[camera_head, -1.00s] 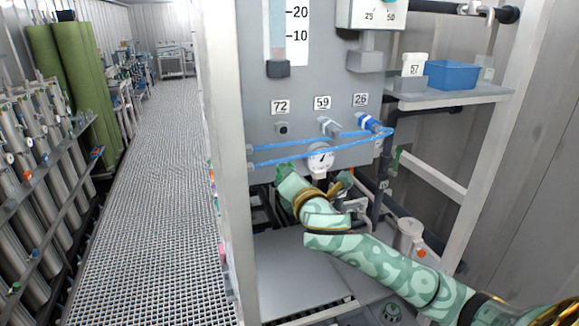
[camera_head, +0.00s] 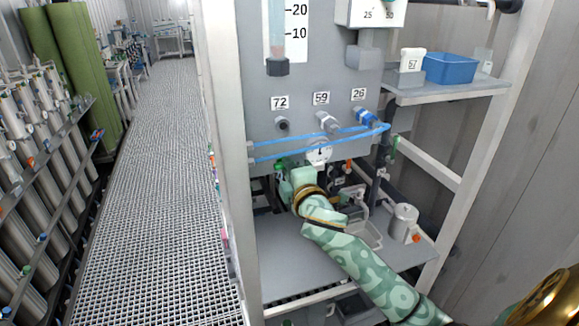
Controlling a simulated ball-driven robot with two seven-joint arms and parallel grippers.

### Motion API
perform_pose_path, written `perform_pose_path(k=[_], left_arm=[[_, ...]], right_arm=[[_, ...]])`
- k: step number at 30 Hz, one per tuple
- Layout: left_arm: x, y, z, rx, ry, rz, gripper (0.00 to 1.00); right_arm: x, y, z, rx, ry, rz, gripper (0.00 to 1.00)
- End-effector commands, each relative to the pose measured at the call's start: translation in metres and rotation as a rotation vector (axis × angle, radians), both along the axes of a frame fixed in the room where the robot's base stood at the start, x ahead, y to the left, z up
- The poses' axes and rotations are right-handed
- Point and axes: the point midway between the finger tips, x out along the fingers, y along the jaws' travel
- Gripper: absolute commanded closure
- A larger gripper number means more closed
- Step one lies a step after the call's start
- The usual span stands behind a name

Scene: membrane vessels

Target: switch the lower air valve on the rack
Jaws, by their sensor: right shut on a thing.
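The rack's grey panel (camera_head: 330,80) carries ports labelled 72, 59 and 26, with a round gauge (camera_head: 319,152) near its lower edge. My right gripper (camera_head: 287,178) is at the panel's lower edge, left of and below the gauge. Its patterned arm comes in from the lower right. The gripper is shut on a small part there, seemingly the lower air valve, which the hand mostly hides. A small bright green piece (camera_head: 280,166) shows at the fingertips. I cannot tell the valve's position. My left gripper is not in view.
Blue tubes (camera_head: 330,140) cross the panel just above the hand. Pipes and a metal canister (camera_head: 404,220) stand right of the arm. A shelf (camera_head: 440,92) holds a blue bin (camera_head: 450,68). A white rack post (camera_head: 225,130) stands left. The grating aisle (camera_head: 160,180) is clear.

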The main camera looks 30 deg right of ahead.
Motion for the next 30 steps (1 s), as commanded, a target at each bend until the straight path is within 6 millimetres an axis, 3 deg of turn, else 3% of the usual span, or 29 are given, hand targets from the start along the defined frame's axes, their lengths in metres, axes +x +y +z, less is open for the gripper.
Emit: perform_pose_path(k=[17,18,19,30], left_arm=[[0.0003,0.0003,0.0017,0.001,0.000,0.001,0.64],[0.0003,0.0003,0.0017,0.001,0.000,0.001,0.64],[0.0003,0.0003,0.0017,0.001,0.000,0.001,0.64],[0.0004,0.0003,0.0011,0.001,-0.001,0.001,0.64]], right_arm=[[0.0000,0.0001,-0.0009,0.030,-0.005,0.000,1.00],[0.0000,0.0001,-0.0009,0.030,-0.005,0.000,0.77],[0.0000,0.0001,-0.0008,0.030,-0.005,0.000,0.69],[-0.0045,0.0014,-0.0010,0.028,-0.006,0.001,0.66]])
